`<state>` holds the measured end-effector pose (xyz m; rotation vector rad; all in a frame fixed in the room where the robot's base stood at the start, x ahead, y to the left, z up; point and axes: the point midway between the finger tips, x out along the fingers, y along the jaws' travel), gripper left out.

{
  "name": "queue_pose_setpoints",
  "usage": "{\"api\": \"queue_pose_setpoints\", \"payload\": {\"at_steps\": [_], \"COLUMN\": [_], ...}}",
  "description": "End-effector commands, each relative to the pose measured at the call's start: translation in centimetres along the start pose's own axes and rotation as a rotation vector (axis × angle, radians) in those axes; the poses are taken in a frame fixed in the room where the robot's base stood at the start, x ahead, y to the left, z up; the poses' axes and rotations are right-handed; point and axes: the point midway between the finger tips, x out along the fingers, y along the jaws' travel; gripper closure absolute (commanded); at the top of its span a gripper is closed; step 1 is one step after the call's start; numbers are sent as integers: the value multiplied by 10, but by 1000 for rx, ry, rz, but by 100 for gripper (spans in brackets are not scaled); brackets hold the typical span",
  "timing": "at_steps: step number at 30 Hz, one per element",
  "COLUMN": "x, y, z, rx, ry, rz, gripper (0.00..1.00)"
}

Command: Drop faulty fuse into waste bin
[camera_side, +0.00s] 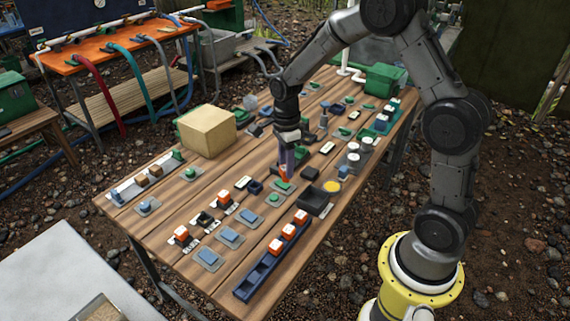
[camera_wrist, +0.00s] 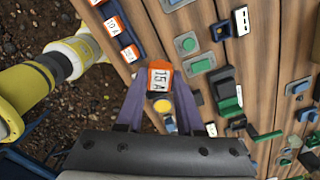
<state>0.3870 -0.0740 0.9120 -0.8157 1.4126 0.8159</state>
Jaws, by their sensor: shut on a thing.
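My gripper (camera_side: 286,168) points down over the middle of the wooden table. Its purple fingers are shut on an orange fuse marked 15A, seen between the fingertips in the wrist view (camera_wrist: 159,77). The fuse also shows as a small orange patch under the fingers in the side view (camera_side: 283,173). A black open-topped box (camera_side: 312,203), which looks like the waste bin, stands on the table to the right of and nearer the camera than my gripper. I cannot make out this box in the wrist view. No fault mark shows on the fuse.
A blue rail (camera_side: 257,279) with several orange fuses lies along the table's near right edge. A yellow disc (camera_side: 332,186) sits beside the black box. White-topped jars (camera_side: 352,157) stand behind it. Small blue and green parts crowd the table, and a cardboard box (camera_side: 207,130) stands at left.

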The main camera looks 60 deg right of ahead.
Motion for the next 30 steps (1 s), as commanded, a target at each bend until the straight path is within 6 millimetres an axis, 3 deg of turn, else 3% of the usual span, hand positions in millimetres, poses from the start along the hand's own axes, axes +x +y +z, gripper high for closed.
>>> {"api": "queue_pose_setpoints", "payload": {"at_steps": [6,12,18,30], "x": [10,32,42,69], "y": [-3,-1,5,5], "z": [-7,-56,-88,-91], "rx": [-84,-76,-10,1], "ry": [-5,-3,0,0], "rz": [-19,-16,0,1], "gripper": [100,100,100,100]}}
